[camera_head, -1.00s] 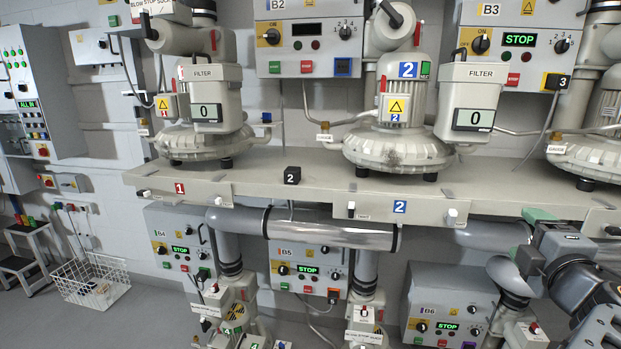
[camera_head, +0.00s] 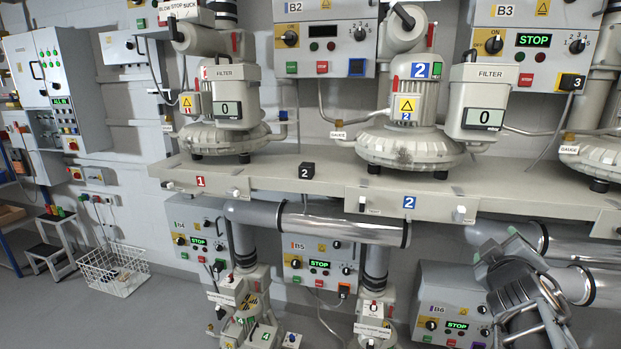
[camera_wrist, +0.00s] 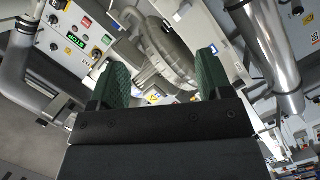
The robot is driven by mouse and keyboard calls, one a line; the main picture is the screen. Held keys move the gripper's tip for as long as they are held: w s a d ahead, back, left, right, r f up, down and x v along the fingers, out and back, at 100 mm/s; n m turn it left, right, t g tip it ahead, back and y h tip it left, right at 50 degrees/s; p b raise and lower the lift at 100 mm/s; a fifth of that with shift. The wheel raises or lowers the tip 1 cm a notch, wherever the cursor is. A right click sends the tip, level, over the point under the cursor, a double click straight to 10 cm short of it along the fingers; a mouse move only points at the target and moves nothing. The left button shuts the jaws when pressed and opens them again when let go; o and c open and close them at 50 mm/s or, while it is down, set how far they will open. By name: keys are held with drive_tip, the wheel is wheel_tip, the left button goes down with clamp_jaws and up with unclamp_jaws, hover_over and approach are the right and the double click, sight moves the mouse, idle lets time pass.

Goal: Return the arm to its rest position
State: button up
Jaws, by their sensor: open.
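My arm (camera_head: 520,285) shows at the lower right of the head view, in front of the lower pipes and near the B6 control box (camera_head: 452,306). Beyond the pads are a tilted blower and pipes, apart from the gripper as far as I can tell.
A beige shelf (camera_head: 320,188) carries blowers 1 (camera_head: 222,110) and 2 (camera_head: 408,130) and a small black cube (camera_head: 307,170). Shiny pipes (camera_head: 340,226) run below it. A wire basket (camera_head: 113,270) and a step stool (camera_head: 52,248) stand at left, with open floor before them.

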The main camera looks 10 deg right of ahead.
drive_tip(key=w+a+f+m+g+y, duration=0.2)
drive_tip(key=a+f+m+g+y, duration=0.25)
drive_tip(key=a+f, duration=0.8)
drive_tip(key=s+a+f+g+y+p, duration=0.1)
drive_tip(key=s+a+f+g+y, duration=0.1)
drive_tip(key=a, duration=0.5)
drive_tip(key=s+a+f+g+y, duration=0.2)
drive_tip(key=s+a+g+y, duration=0.1)
drive_tip(key=s+a, duration=0.2)
drive_tip(key=shift+s+a+f+p, duration=0.15)
drive_tip(key=shift+s+a+p, duration=0.15)
drive_tip(key=shift+a, duration=0.55)
